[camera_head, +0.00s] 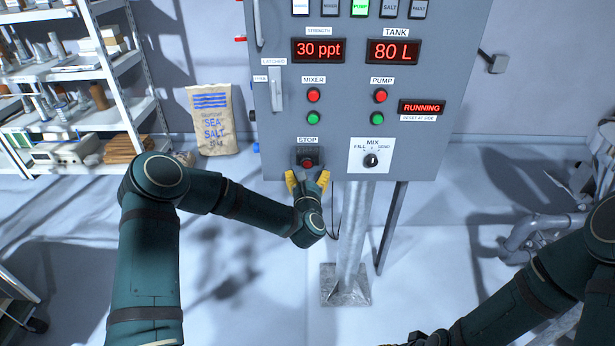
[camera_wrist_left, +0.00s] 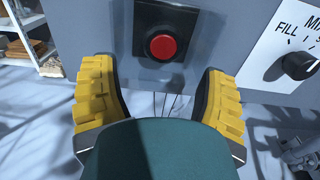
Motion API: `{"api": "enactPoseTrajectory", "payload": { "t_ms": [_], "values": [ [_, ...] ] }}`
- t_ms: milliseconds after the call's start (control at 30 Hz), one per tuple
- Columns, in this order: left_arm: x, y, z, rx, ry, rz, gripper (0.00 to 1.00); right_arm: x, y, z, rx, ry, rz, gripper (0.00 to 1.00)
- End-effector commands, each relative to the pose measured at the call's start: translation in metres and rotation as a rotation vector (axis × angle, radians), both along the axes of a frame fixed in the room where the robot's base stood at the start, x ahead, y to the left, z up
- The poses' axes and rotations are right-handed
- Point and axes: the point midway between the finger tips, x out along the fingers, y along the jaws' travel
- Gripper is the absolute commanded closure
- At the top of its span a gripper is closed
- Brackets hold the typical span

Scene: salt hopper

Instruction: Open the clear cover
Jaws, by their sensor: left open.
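The stop button (camera_head: 307,163) is red, on a dark block under the STOP label at the bottom of the grey panel. It also shows large in the left wrist view (camera_wrist_left: 161,46). A faint see-through clear cover (camera_wrist_left: 124,42) shows around the button in the left wrist view; it looks closed over it, but its edges are hard to make out. My left gripper (camera_head: 308,178) is open with nothing between its yellow fingers. In the left wrist view its fingers (camera_wrist_left: 163,95) stand on either side, just below the button; I cannot tell whether they touch the cover.
The mix knob (camera_head: 371,160) sits right of the button on a white plate. A metal post (camera_head: 355,235) stands below the panel. A sea salt sack (camera_head: 212,120) and loaded shelves (camera_head: 110,75) are to the left. My right arm is at lower right.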

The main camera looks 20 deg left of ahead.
Motion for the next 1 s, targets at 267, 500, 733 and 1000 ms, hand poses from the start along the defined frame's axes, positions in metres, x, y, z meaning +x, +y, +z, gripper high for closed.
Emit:
{"api": "enactPoseTrajectory", "payload": {
  "t_ms": [267, 500, 733, 1000],
  "values": [
    [0.0, 0.0, 0.0, 0.0, 0.0, 0.0, 0.64, 0.0, 0.0, 0.0, 0.0, 0.0, 0.0, 0.53],
    [0.0, 0.0, 0.0, 0.0, 0.0, 0.0, 1.0, 0.0, 0.0, 0.0, 0.0, 0.0, 0.0, 0.53],
    [-0.001, 0.0, 0.002, -0.004, 0.014, 0.002, 1.0, 0.0, 0.0, 0.004, 0.0, 0.001, 0.0, 0.53],
    [-0.004, 0.0, 0.015, -0.039, 0.127, 0.002, 1.0, -0.002, 0.0, 0.028, 0.001, 0.005, 0.0, 0.53]
  ]
}}
